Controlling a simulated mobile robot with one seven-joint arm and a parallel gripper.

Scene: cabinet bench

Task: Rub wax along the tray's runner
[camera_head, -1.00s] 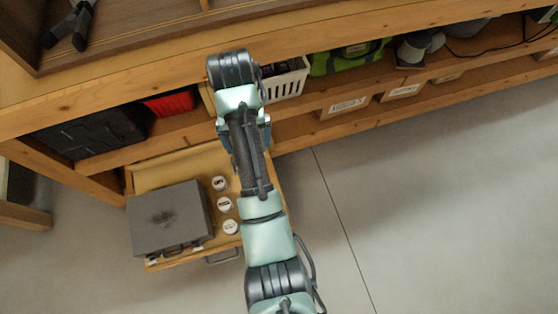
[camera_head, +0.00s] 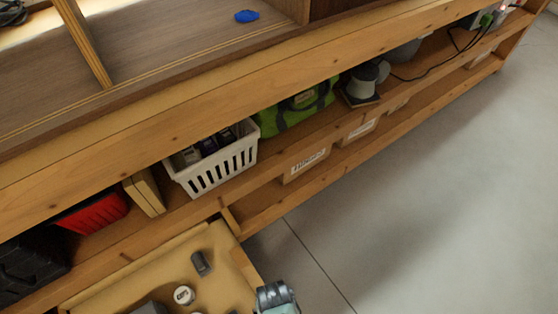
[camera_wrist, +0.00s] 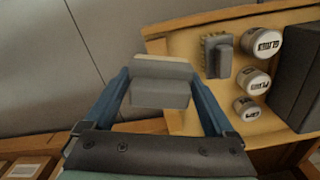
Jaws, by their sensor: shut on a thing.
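My gripper (camera_wrist: 160,82) is shut on a grey block with a pale cream layer (camera_wrist: 160,95); the cream part may be the wax. In the wrist view the block is at the outer side edge of the pulled-out wooden tray (camera_wrist: 180,118), partly against the grey floor. I cannot tell whether it touches the tray. No runner can be made out clearly. In the head view only part of my arm shows at the bottom edge, and the held block is out of sight.
In the tray are a grey brush (camera_wrist: 217,55), several white-lidded jars (camera_wrist: 255,82) and a dark grey case (camera_wrist: 297,80). The bench shelf holds a white basket (camera_head: 215,165), a red box (camera_head: 92,212) and a green bag (camera_head: 295,110). The floor (camera_head: 400,210) right of the tray is clear.

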